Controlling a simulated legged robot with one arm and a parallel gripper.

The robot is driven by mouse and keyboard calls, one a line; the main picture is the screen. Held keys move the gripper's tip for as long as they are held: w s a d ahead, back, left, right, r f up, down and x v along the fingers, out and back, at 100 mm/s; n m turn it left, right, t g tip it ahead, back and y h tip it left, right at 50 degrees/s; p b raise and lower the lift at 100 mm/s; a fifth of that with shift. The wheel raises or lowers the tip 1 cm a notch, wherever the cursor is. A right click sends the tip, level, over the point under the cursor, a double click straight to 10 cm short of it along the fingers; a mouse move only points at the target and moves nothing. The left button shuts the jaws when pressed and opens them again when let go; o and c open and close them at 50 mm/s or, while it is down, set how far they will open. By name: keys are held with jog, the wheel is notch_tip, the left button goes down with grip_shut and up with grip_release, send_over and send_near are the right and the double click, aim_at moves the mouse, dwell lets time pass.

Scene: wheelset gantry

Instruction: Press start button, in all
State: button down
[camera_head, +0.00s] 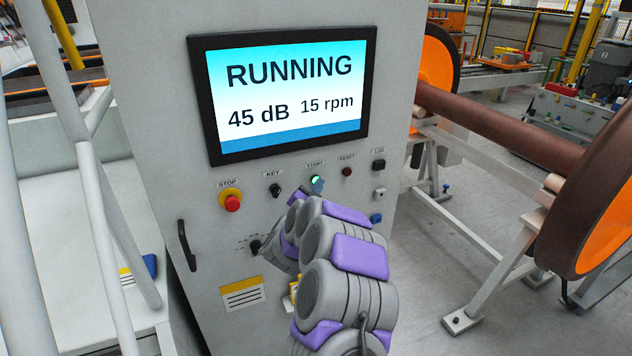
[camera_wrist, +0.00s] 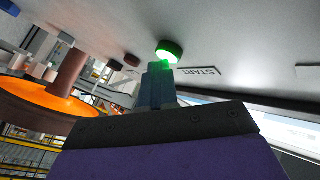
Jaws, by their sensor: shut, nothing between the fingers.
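The start button (camera_head: 315,179) glows green on the grey control cabinet, under its START label. It also shows lit in the wrist view (camera_wrist: 170,50), beside the START label (camera_wrist: 197,72). My gripper (camera_head: 319,187) is shut and empty, with its fingertips right at the button. In the wrist view the shut fingertips (camera_wrist: 159,70) overlap the button's lower edge; I cannot tell whether they touch it. The screen (camera_head: 290,95) above reads RUNNING, 45 dB and 15 rpm. My arm hides part of the panel below the button.
A red stop button (camera_head: 232,202) and a key switch (camera_head: 275,190) sit left of the start button. A reset button (camera_head: 347,171) sits right. A black handle (camera_head: 187,245) is lower left. A wheelset (camera_head: 500,130) on a frame stands right of the cabinet.

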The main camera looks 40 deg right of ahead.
jog(key=shift+s+a, duration=0.2)
jog(key=shift+s, duration=0.4)
jog(key=shift+s, duration=0.15)
jog(key=s, duration=0.2)
jog(key=s+a, duration=0.1)
jog(key=s, duration=0.1)
jog(key=shift+s, duration=0.3)
dwell(0.6)
